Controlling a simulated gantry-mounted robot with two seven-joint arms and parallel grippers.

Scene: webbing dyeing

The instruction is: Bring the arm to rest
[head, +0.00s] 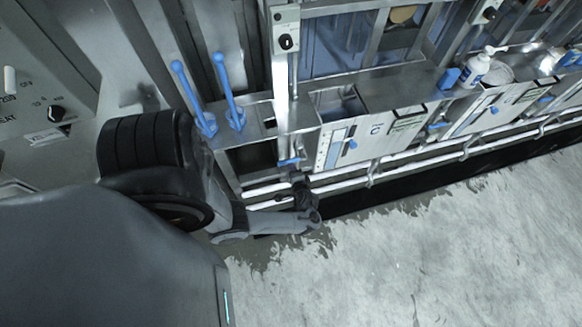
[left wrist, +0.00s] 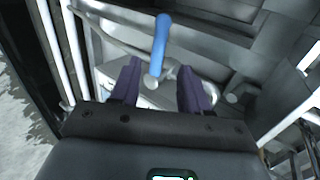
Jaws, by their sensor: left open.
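My left gripper (head: 299,184) is at the front of the steel machine, above the floor edge, with my arm reaching in from the left. It is small and dark in the head view. In the left wrist view its two purple fingers (left wrist: 159,68) are spread apart with nothing clasped. A blue handle (left wrist: 161,45) on a metal fitting shows between and beyond the fingers. A blue handle (head: 290,162) also shows just above the gripper in the head view. I cannot tell whether the fingers touch it. My right gripper is in neither view.
White pipes (head: 400,173) run along the machine's front close to the gripper. Two tall blue levers (head: 226,85) stand up at the left. A white bottle (head: 477,68) stands on the ledge at the right. The concrete floor (head: 420,260) in front is clear.

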